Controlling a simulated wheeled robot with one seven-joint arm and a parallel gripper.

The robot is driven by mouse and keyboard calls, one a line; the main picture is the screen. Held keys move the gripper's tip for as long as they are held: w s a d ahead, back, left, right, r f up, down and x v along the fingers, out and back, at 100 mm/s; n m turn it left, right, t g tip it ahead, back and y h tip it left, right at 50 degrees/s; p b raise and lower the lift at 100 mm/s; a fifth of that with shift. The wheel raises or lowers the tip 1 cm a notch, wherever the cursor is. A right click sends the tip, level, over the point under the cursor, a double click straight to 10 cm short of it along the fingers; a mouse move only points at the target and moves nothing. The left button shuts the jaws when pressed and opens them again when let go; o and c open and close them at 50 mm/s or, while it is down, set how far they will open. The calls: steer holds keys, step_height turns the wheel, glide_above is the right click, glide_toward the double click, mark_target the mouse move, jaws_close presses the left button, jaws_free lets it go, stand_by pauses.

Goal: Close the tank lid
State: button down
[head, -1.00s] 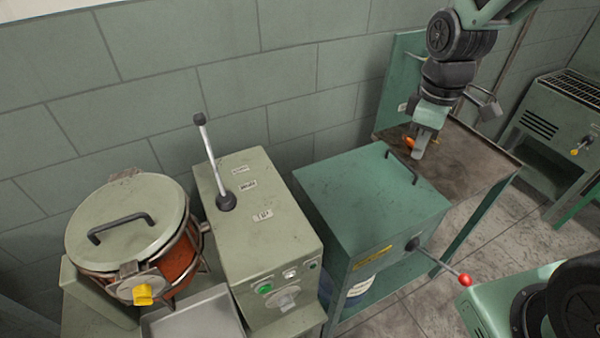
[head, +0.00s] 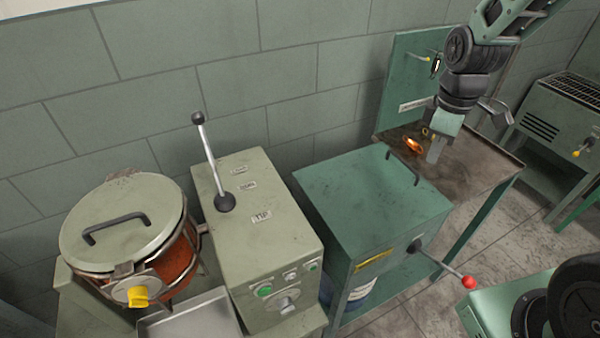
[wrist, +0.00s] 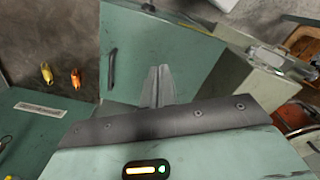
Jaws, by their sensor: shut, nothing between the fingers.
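The green tank (head: 335,262) stands in the middle of the head view. Its flat green lid (head: 350,190), with a black bar handle (head: 403,168), lies level on top and looks shut. The lid (wrist: 185,50) and its handle (wrist: 111,68) also show in the wrist view. My gripper (head: 435,154) points down over the bench just right of the lid, apart from the handle. Its fingers (wrist: 158,85) are together with nothing between them. A lever with a red knob (head: 468,282) sticks out from the tank's front.
A brown-topped bench (head: 485,165) stands right of the tank, with a green back panel (head: 405,80) and a glowing orange piece (head: 412,144) near my gripper. A control box with a lever (head: 255,225) and a round lidded pot (head: 120,220) stand to the left.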

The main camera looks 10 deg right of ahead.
steer(key=shift+f, duration=0.1)
steer(key=w+d+f+b, duration=0.1)
steer(key=d+f+b, duration=0.1)
steer(key=d+f, duration=0.2)
steer(key=shift+f, duration=0.2)
steer(key=shift+w, duration=0.1)
stand_by(0.4)
steer(key=d+f+b, duration=0.3)
steer(key=f, duration=0.2)
steer(key=shift+w+f, duration=0.15)
steer(key=shift+w, duration=0.3)
steer(key=shift+d, duration=0.1)
steer(key=b, duration=0.3)
glide_above(431, 205)
steer(key=shift+f, duration=2.95)
